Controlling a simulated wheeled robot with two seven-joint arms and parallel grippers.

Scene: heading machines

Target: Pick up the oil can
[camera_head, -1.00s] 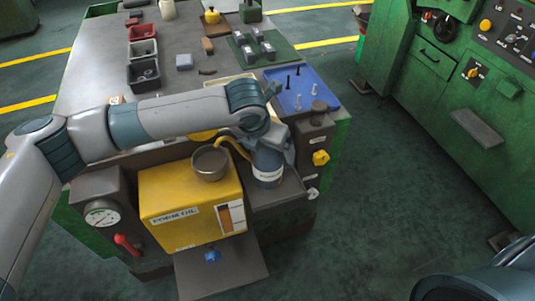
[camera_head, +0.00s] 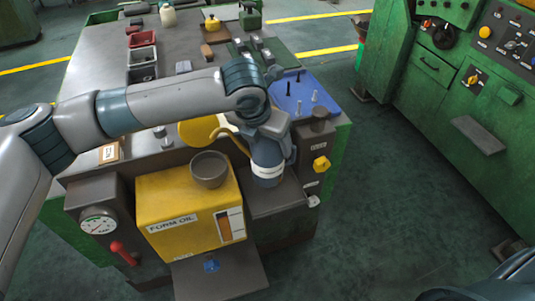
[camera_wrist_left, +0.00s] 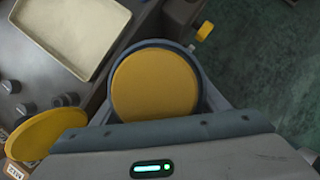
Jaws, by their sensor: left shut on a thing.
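The oil can is a blue-grey round can with a white label band (camera_head: 268,172) in the head view. In the left wrist view, its round yellow top (camera_wrist_left: 155,85) sits inside a dark rim. My left gripper (camera_wrist_left: 160,105) points down and is shut on the can, with a finger on each side. The wrist hides the can's upper part in the head view. The can is upright over the dark block (camera_head: 285,200) right of the yellow oil box, seemingly slightly raised. A curved yellow tube (camera_head: 232,140) shows to its left. My right gripper is out of view.
The yellow FORM OIL box (camera_head: 172,224) with a dark bowl (camera_head: 209,169) on top is close on the left. A yellow disc (camera_head: 197,132) lies behind it. A yellow knob (camera_head: 321,163) and blue tray (camera_head: 300,95) are to the right. Open floor lies further right.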

